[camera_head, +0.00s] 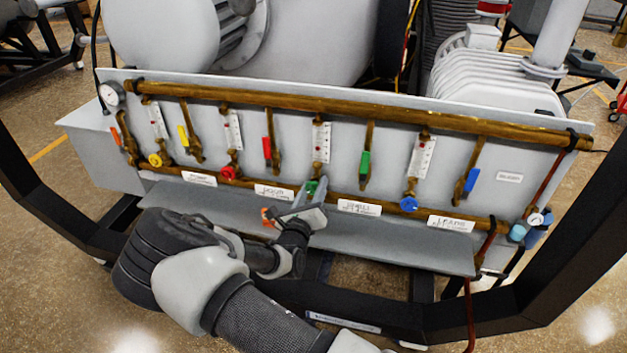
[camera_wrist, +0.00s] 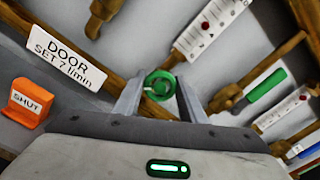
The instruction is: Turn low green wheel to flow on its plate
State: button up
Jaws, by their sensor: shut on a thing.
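The low green wheel (camera_head: 312,187) sits on the lower brass pipe, under a white flow gauge (camera_head: 321,143). In the wrist view the green wheel (camera_wrist: 158,84) lies between the fingertips. My gripper (camera_head: 310,192) is shut on it, with one finger (camera_wrist: 131,97) at each side; the fingers hide part of the wheel in the head view. A white plate (camera_wrist: 67,57) to the wheel's left reads "DOOR SET 7 l/min". Another plate (camera_head: 359,207) is to its right in the head view. The gauge (camera_wrist: 210,27) has a red mark; its value is too small to read.
Yellow (camera_head: 155,160), red (camera_head: 228,172) and blue (camera_head: 408,204) wheels line the same panel. A green lever (camera_head: 365,162) hangs right of the gauge. An orange "SHUT" tag (camera_wrist: 30,102) stands left of my gripper. A grey ledge (camera_head: 400,243) runs below.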

jog(key=shift+n+p, duration=0.45)
jog(key=shift+n, duration=0.15)
jog(key=o, duration=1.1)
jog(key=shift+c, duration=0.2)
jog(key=shift+s, duration=0.15)
jog(key=p+v, duration=0.1)
jog(key=v, duration=1.6)
jog(key=shift+s+a, duration=0.1)
